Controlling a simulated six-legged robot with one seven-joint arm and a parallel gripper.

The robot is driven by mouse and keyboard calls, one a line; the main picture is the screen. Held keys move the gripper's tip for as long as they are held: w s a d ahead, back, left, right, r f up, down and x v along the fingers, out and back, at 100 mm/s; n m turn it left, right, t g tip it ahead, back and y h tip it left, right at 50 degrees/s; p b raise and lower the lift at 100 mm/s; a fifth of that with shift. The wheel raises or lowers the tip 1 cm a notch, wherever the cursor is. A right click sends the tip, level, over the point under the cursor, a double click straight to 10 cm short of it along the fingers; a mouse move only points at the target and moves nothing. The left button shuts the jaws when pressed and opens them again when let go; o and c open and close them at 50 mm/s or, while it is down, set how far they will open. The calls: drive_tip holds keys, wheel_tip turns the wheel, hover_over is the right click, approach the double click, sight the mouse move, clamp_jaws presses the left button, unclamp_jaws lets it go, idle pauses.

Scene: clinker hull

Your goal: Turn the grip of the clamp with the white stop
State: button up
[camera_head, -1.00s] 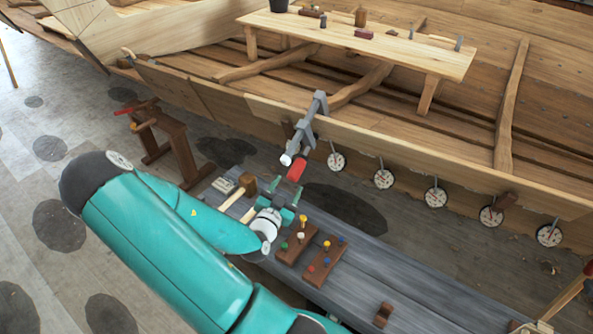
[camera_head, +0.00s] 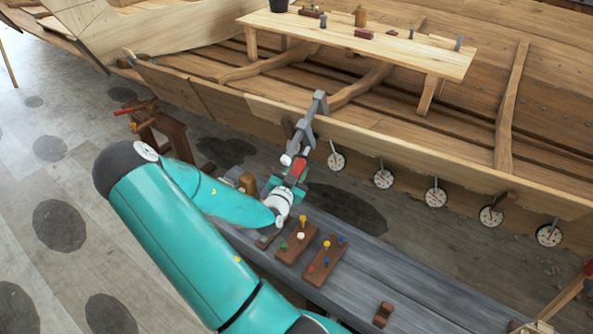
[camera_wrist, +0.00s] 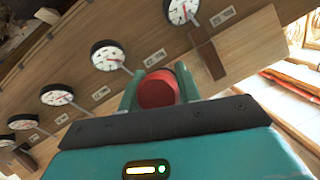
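A grey clamp (camera_head: 308,125) hangs on the hull's top edge in the head view. Its white stop (camera_head: 287,160) shows at the lower end, next to the red grip (camera_head: 298,168). My gripper (camera_head: 288,184) is just below the red grip, its green fingers spread. In the wrist view the round red grip (camera_wrist: 157,90) sits between the two fingers (camera_wrist: 159,87), one on each side. The fingers look open around it; whether they touch its sides is hard to tell.
Several round dials (camera_head: 383,179) hang along the hull's side right of the clamp. Below my gripper is a grey bench (camera_head: 370,275) with peg blocks (camera_head: 325,261). A wooden stand with a red-handled clamp (camera_head: 135,107) is at left. A plank table (camera_head: 400,50) stands inside the hull.

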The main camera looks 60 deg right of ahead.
drive_tip(key=shift+c, duration=0.6)
drive_tip(key=n+g, duration=0.2)
drive_tip(key=g, duration=0.1)
drive_tip(key=n+g, duration=0.2)
drive_tip(key=g, duration=0.1)
drive_tip(key=shift+s, duration=0.15)
idle(0.5)
drive_tip(key=o, duration=1)
